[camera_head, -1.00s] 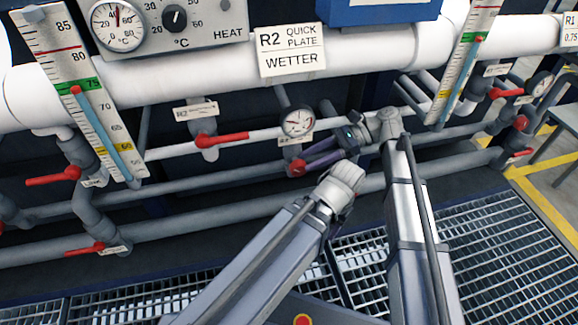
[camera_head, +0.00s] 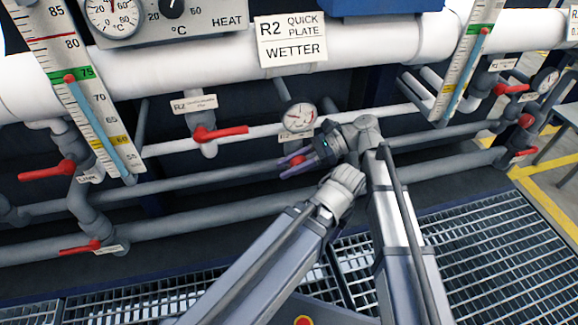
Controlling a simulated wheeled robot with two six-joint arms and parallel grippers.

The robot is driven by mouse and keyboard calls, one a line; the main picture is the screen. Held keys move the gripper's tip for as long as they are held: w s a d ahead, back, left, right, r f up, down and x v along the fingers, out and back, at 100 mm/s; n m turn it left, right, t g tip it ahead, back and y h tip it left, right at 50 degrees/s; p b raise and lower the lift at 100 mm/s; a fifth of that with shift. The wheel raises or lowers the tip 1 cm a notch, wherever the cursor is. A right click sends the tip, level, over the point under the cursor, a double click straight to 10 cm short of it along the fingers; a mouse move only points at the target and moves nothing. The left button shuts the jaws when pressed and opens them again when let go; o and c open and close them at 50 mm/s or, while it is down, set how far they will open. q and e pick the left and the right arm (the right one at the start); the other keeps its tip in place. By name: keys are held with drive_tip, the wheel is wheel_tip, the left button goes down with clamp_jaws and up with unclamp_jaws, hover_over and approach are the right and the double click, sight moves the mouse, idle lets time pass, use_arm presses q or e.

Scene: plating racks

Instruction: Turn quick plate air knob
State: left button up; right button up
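A small red knob (camera_head: 299,161) sits on the pipework just below a round pressure gauge (camera_head: 298,117), under the R2 Quick Plate Wetter sign (camera_head: 291,40). The knob is mostly hidden by my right gripper (camera_head: 292,164). The gripper's two purple-grey fingers are apart and point left, overlapping the knob in the head view. The view does not clearly show whether they touch it. My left gripper is not in view.
A red lever valve (camera_head: 219,133) is left of the gauge. More red levers (camera_head: 47,171) are at far left and right. Thermometer scales (camera_head: 68,78) flank the area. Grey pipes (camera_head: 190,223) run below. Metal grating (camera_head: 470,245) covers the floor.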

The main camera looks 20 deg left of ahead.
clamp_jaws()
drive_tip(key=y+b, duration=0.1)
drive_tip(key=b, duration=0.1)
drive_tip(key=g+y+b, duration=0.1)
drive_tip(key=b, duration=0.1)
drive_tip(key=shift+d+r+g+b, duration=0.1)
drive_tip(key=shift+r+g+b, duration=0.2)
drive_tip(key=shift+b, duration=0.05)
drive_tip(key=shift+o, duration=1.1)
unclamp_jaws()
drive_tip(key=shift+w, duration=0.1)
drive_tip(key=p+v, duration=0.1)
drive_tip(key=v, duration=0.6)
drive_tip(key=shift+d, duration=0.35)
